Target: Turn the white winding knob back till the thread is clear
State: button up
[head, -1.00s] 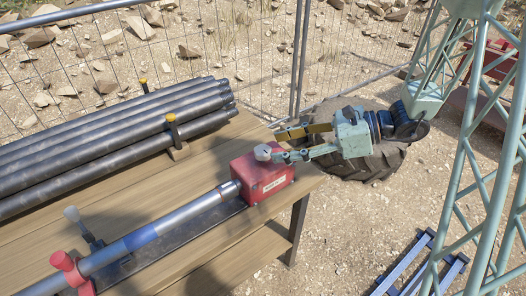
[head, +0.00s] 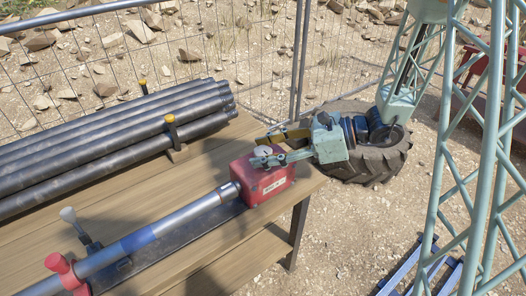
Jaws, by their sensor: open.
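The white winding knob (head: 263,151) sits on top of the red box (head: 268,184) near the table's right end. My gripper (head: 258,151) is open, reaching in from the right. Its yellow finger lies behind the knob and its pale green finger in front, partly hiding it. I cannot tell whether either finger touches the knob. A grey pipe (head: 187,217) with a blue band runs from the lower left to the red box. Its end meets a collar at the box's left side; the thread cannot be made out.
Several dark pipes (head: 110,138) lie along the table's back between yellow-capped posts. A white-tipped lever (head: 68,214) and a red knob (head: 57,262) stand by the grey pipe. A large tyre (head: 388,160) lies beyond the wooden table (head: 225,262). A wire fence runs behind.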

jog(key=c, duration=0.8)
jog(key=shift+r+n+g+p, duration=0.1)
jog(key=shift+n+g+p, duration=0.55)
jog(key=shift+p, duration=0.2)
jog(key=shift+c, duration=0.2)
jog(key=shift+g+p, duration=0.25)
jog(key=shift+p, duration=0.05)
jog(key=n+g+p, duration=0.4)
jog(key=n+g+h+p, duration=0.1)
jog(key=n+g+p, duration=0.1)
jog(key=g, duration=0.1)
jog(key=n+g+h+p, duration=0.2)
jog(key=n, duration=0.1)
jog(key=shift+a+g, duration=0.1)
jog(key=shift+g, duration=0.3)
jog(key=n+g+h+p, duration=0.1)
jog(key=n+g+h, duration=0.1)
jog(key=n, duration=0.1)
jog(key=n+g+h+p, duration=0.1)
jog(key=n+h+p, duration=0.1)
jog(key=n+h, duration=0.1)
jog(key=shift+g+h, duration=0.3)
jog(key=shift+g, duration=0.1)
jog(key=n+h+p, duration=0.1)
jog(key=n+h, duration=0.4)
jog(key=h, duration=0.1)
jog(key=shift+n+g, duration=0.25)
jog(key=shift+g, duration=0.15)
